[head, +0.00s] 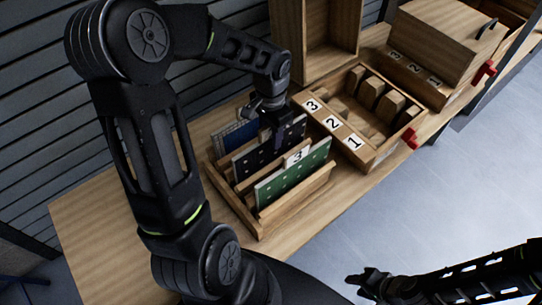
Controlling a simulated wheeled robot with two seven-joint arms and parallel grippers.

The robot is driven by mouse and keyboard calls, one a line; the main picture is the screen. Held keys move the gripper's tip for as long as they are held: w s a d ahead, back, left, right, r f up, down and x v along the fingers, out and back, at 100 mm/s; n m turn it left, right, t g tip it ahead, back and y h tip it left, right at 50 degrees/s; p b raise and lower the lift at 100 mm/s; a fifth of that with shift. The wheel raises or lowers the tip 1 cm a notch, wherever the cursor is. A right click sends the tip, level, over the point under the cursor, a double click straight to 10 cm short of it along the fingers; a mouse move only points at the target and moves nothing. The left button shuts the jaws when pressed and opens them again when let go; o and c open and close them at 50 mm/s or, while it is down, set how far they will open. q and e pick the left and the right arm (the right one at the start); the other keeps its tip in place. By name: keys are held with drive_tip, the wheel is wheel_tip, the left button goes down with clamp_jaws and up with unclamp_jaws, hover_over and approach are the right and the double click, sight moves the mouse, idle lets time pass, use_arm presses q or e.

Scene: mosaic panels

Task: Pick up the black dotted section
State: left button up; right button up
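The black dotted section (250,162) stands upright in a slotted wooden rack (238,207) on the table. It is the middle panel, between a blue panel (230,137) behind it and a green dotted panel (295,178) in front. My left gripper (277,140) points down at the top edge of the black section and covers part of it. Its fingertips overlap the panel, and I cannot tell whether they are closed on it. My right gripper (356,286) is low at the right, away from the rack, and looks open and empty.
A wooden tray (375,150) with slots numbered 3, 2, 1 and a red clamp (411,138) stands right of the rack. A similar numbered unit and wooden boxes (436,42) stand behind. The table's left front area is clear.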

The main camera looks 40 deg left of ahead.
use_arm(q)
drive_tip(key=shift+c, duration=0.3)
clamp_jaws()
idle(0.4)
drive_tip(key=shift+r, duration=0.1)
idle(0.9)
